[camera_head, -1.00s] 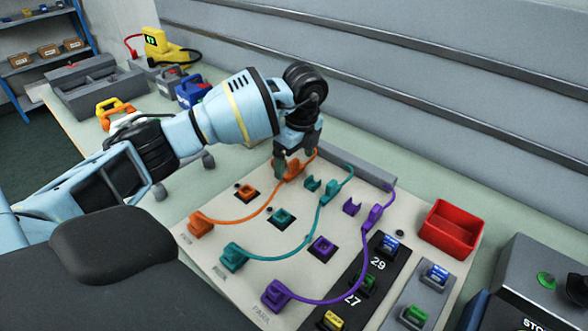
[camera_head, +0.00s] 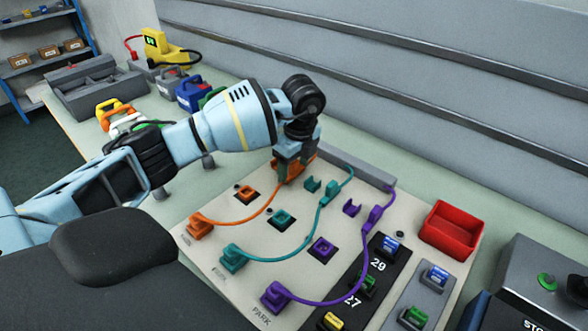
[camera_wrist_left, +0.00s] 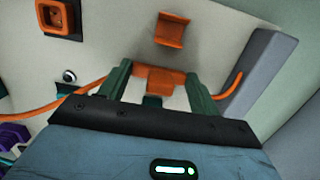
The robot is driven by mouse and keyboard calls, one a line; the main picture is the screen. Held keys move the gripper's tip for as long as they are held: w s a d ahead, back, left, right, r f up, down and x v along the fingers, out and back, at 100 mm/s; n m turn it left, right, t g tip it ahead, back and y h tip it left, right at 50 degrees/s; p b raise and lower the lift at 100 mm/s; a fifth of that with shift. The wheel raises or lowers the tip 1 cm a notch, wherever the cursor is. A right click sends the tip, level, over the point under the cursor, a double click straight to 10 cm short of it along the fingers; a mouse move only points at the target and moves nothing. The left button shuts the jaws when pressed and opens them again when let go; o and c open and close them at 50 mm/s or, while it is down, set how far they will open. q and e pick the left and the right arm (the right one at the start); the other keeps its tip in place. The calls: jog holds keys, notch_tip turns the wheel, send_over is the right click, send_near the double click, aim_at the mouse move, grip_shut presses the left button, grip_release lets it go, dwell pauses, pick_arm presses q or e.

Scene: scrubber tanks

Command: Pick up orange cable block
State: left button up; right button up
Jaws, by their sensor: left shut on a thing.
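My left gripper (camera_head: 292,172) is over the far end of the light panel, its fingers pointing down. It is shut on the orange cable block (camera_wrist_left: 160,80), which shows between the two green fingers in the left wrist view. In the head view the fingers partly hide the block. An orange cable runs from it to an orange end piece (camera_head: 200,226) at the panel's near left. An empty orange cradle (camera_wrist_left: 172,30) shows just beyond the block in the wrist view. An orange socket (camera_head: 246,193) sits on the panel. My right gripper is out of view.
Teal (camera_head: 232,257) and purple (camera_head: 275,295) cable pieces with their cables lie on the panel right of the orange cable. A red bin (camera_head: 449,230) stands at the right. A grey bar (camera_head: 365,172) edges the panel's far side.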

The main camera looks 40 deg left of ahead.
pick_arm(q)
jog(key=shift+r, duration=0.15)
jog(key=shift+r, duration=0.65)
notch_tip(320, 180, up, 2)
jog(key=shift+s+r, duration=0.1)
jog(key=shift+s, duration=0.05)
jog(key=s, duration=0.5)
jog(key=s+d, duration=0.1)
jog(key=s, duration=0.4)
jog(key=s+d+r, duration=0.1)
jog(key=s, duration=0.4)
jog(key=shift+s, duration=0.3)
jog(key=shift+r, duration=0.1)
jog(key=shift+r+p, duration=0.7)
jog(key=shift+r, duration=0.25)
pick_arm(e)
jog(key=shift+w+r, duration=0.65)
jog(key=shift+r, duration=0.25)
